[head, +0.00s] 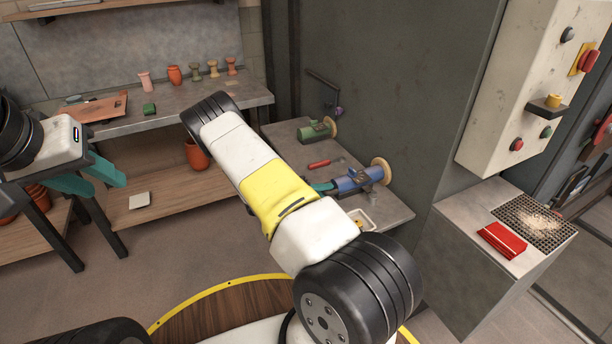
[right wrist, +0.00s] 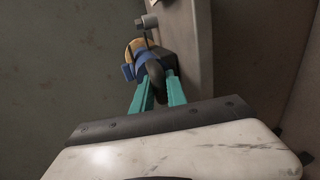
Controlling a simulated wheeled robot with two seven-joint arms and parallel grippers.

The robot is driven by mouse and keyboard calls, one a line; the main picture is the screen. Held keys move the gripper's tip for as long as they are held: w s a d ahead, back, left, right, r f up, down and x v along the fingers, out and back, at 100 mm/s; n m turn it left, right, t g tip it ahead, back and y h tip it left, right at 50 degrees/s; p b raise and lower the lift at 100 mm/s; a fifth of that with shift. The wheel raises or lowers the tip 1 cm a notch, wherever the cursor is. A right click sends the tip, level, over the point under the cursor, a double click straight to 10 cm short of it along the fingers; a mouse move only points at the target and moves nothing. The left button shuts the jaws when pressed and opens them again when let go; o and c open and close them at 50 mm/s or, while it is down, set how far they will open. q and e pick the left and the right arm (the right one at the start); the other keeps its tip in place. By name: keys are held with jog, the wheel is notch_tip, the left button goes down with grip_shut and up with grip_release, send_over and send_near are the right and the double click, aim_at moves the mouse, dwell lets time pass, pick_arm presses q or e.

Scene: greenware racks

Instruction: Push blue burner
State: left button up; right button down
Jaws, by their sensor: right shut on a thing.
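The blue burner (head: 352,182) lies on the grey metal bench, with a tan disc at its right end. In the right wrist view the blue burner (right wrist: 142,66) is just beyond my fingers, its tan end toward the top. My right gripper (head: 326,187) reaches it from the left; my forearm hides most of that hand. In the right wrist view my right gripper (right wrist: 158,88) has its teal fingers shut on the burner's dark end. My left gripper (head: 108,188) is open and empty, in front of the wooden shelf.
A green burner (head: 314,131) with a tan disc sits farther back, and a red tool (head: 319,163) lies between. A small pale tray (head: 368,222) is near the front edge. A dark green wall (head: 420,90) closes off the right side. A control box (head: 520,80) hangs beyond.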

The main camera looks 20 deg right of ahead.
aim_at(336, 188)
jog(key=shift+s+d+f, duration=0.1)
jog(key=shift+s+d, duration=0.05)
jog(key=shift+s, duration=0.1)
jog(key=x, duration=0.2)
jog(key=r+x, duration=0.1)
jog(key=x, duration=0.1)
jog(key=shift+d+f, duration=0.1)
jog(key=shift+d, duration=0.2)
jog(key=c, duration=1.3)
grip_release()
jog(key=shift+w+a, duration=0.1)
jog(key=shift+a, duration=0.15)
jog(key=v, duration=0.7)
jog(key=shift+a+r, duration=0.15)
jog(key=shift+r, duration=0.05)
